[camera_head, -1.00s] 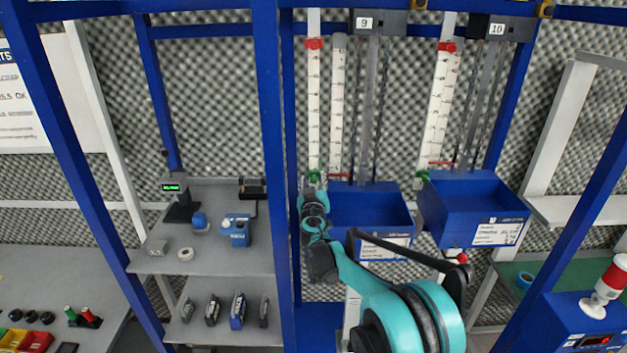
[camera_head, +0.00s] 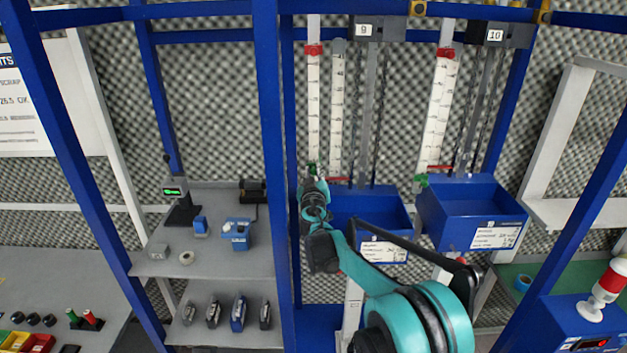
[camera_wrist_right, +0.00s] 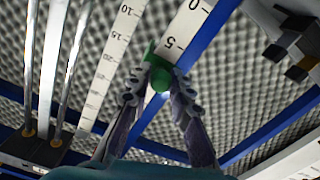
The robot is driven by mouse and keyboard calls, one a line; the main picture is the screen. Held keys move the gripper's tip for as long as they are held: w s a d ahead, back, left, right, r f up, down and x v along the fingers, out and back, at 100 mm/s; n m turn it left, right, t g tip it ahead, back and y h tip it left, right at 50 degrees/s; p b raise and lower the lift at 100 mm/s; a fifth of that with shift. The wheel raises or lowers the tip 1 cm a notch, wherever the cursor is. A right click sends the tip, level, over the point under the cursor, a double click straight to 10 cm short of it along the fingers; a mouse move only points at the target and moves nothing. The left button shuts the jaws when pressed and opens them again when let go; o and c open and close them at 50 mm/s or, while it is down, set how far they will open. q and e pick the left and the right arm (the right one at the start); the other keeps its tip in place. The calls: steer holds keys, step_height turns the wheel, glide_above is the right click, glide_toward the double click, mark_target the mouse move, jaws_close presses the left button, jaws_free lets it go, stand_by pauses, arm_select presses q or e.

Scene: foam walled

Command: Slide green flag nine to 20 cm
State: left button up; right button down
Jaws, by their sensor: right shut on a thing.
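The green flag (camera_head: 313,168) is at the lower end of the left white scale (camera_head: 313,110) under the label nine (camera_head: 365,30). My right gripper (camera_head: 314,178) is shut on it. In the right wrist view the green flag (camera_wrist_right: 158,75) sits between the two fingertips (camera_wrist_right: 160,88), beside the scale (camera_wrist_right: 178,40) just past its 5 mark, with the 0 farther off. The fingers hide part of the flag. A red flag (camera_head: 313,49) is near the top of the same scale. My left gripper is not in view.
A second scale (camera_head: 337,110) stands close to the right. Blue bins (camera_head: 372,212) (camera_head: 470,208) hang below stations nine and ten. A blue frame post (camera_head: 270,150) rises close to the left of my right gripper.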

step_height(320, 180, up, 11)
steer(key=p, duration=0.3)
steer(key=shift+f, duration=0.2)
steer(key=c, duration=1.3)
jaws_free()
steer(key=shift+c, duration=0.2)
steer(key=s, duration=1.2)
